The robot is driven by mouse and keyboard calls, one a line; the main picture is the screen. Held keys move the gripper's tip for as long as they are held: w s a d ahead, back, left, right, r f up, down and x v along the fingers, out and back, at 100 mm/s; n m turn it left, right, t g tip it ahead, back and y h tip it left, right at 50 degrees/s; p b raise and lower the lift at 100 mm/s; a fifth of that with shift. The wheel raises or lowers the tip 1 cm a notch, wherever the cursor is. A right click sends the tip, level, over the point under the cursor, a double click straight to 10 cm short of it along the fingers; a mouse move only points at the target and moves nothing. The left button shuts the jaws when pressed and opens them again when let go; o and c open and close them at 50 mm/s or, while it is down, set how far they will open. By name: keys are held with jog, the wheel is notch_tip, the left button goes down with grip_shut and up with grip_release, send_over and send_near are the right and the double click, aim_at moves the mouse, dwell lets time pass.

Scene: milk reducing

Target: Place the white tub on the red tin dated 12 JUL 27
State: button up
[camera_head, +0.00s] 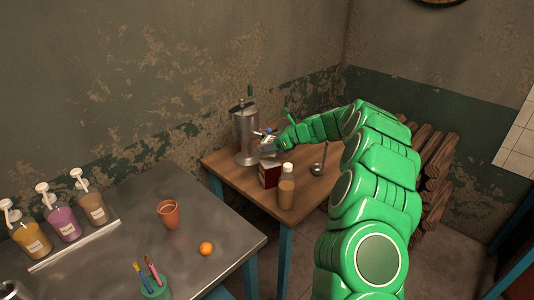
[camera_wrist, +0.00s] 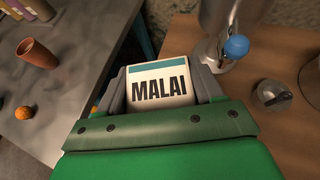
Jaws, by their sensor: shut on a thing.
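My gripper (camera_wrist: 160,92) is shut on the white tub (camera_wrist: 158,88), which has a teal band and the word MALAI facing the wrist camera. In the head view my gripper (camera_head: 270,147) is over the wooden table, directly above a dark red tin (camera_head: 268,175). Only a little of the tub shows there, between the jaws and the tin's pale top. I cannot tell whether the tub touches the tin. No date is readable on the tin, and the tin is hidden in the wrist view.
A steel urn (camera_head: 244,132) stands close behind-left of my gripper; its blue tap knob (camera_wrist: 236,46) is near. A brown bottle (camera_head: 286,187) stands in front of the tin, and a ladle (camera_head: 318,166) is at right. The metal table holds a terracotta cup (camera_head: 169,215) and an orange (camera_head: 206,248).

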jog(key=shift+w+a+f, duration=0.15)
jog(key=shift+w+f, duration=0.9)
jog(key=shift+f, duration=1.75)
jog(key=shift+f, duration=0.1)
jog(key=o, duration=1.1)
jog(key=v, duration=1.2)
jog(key=shift+s, duration=0.1)
jog(key=shift+a+r, duration=0.1)
jog(key=shift+r, duration=0.15)
